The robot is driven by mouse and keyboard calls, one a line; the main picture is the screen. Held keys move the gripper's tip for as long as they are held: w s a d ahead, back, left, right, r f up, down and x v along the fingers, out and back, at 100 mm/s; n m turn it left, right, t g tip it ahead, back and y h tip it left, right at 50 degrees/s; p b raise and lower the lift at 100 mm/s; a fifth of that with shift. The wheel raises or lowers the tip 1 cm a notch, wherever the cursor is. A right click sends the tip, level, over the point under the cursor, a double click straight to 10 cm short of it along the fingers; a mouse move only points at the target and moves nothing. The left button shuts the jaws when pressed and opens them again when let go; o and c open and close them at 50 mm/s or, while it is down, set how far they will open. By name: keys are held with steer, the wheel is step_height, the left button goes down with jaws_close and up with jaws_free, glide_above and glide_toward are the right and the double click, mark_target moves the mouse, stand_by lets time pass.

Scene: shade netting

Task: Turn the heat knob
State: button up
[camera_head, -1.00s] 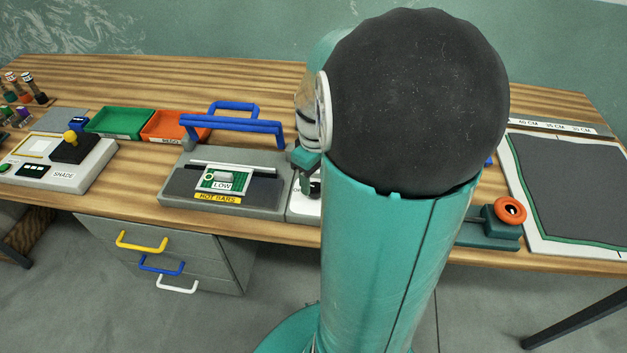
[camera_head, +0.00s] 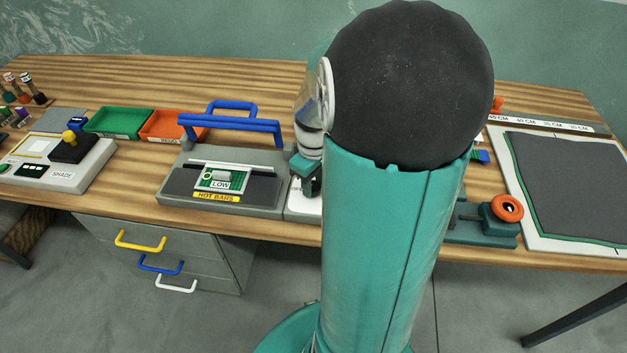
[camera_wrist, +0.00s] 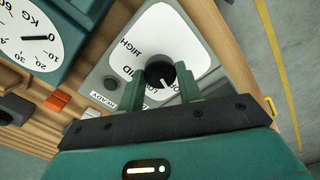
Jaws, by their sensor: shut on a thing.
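The black heat knob (camera_wrist: 159,74) stands on a white dial plate (camera_wrist: 185,45) marked HIGH, MID and a partly covered word starting with LO. A white pointer line on the knob faces down and right in the wrist view, towards that LO mark. My gripper (camera_wrist: 161,80) is shut on the knob, with one green finger on each side of it. In the head view my arm hides the knob; only a white corner of its panel (camera_head: 303,204) shows.
A round KG scale (camera_wrist: 42,36) stands beside the knob panel, with a READY label near the panel's edge. The hot bars sealer (camera_head: 265,196) with its raised blue handle (camera_head: 235,128) is left of my arm. A cutting mat (camera_head: 575,180) lies at the right.

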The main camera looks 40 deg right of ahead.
steer(key=shift+m, duration=0.3)
steer(key=m, duration=0.4)
steer(key=shift+w, duration=0.1)
steer(key=m, duration=0.5)
stand_by(0.5)
steer(key=o, duration=1)
